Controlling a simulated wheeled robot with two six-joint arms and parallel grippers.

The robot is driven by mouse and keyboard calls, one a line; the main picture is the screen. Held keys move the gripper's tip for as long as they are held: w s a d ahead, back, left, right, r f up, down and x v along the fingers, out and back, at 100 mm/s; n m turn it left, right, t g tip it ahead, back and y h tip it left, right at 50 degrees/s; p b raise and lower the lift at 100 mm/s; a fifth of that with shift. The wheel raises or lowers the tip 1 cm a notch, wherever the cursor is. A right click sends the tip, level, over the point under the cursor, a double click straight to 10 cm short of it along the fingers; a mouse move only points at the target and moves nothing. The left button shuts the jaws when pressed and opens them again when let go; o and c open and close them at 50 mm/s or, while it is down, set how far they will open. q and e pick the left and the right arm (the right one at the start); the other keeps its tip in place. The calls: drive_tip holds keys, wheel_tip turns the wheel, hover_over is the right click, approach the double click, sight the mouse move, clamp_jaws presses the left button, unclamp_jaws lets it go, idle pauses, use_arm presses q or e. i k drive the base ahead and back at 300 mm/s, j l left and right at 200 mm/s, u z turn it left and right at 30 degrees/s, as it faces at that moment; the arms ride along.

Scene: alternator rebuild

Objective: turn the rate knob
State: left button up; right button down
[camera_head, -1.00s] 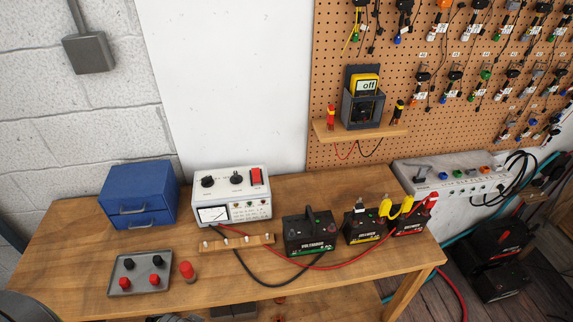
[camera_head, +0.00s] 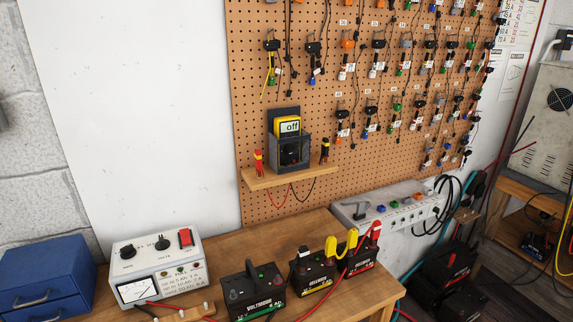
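A white bench instrument (camera_head: 158,265) stands on the wooden table at the lower left of the head view. Its top face carries two black knobs, a left knob (camera_head: 127,251) and a right knob (camera_head: 162,243), and a red rocker switch (camera_head: 185,238). A needle meter (camera_head: 136,289) is on its front. The lettering by the knobs is too small to read, so I cannot tell which one is the rate knob. Neither of my grippers shows in this view.
A blue drawer box (camera_head: 45,278) stands left of the instrument. Several black batteries (camera_head: 254,290) with clamps and cables stand to its right. A yellow meter reading "off" (camera_head: 288,126) sits in a holder on a pegboard shelf (camera_head: 290,176). A grey power strip (camera_head: 385,211) lies behind.

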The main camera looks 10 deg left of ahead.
sight(128, 252)
drive_tip(key=u, duration=1.25)
drive_tip(key=k+l+z, duration=0.15)
drive_tip(key=z, duration=0.25)
drive_tip(key=k+l+z, duration=0.1)
drive_tip(key=l+z, duration=0.3)
drive_tip(key=k+l+z, duration=0.1)
drive_tip(key=z, duration=0.3)
drive_tip(key=l+u, duration=0.1)
drive_tip(key=u, duration=1.15)
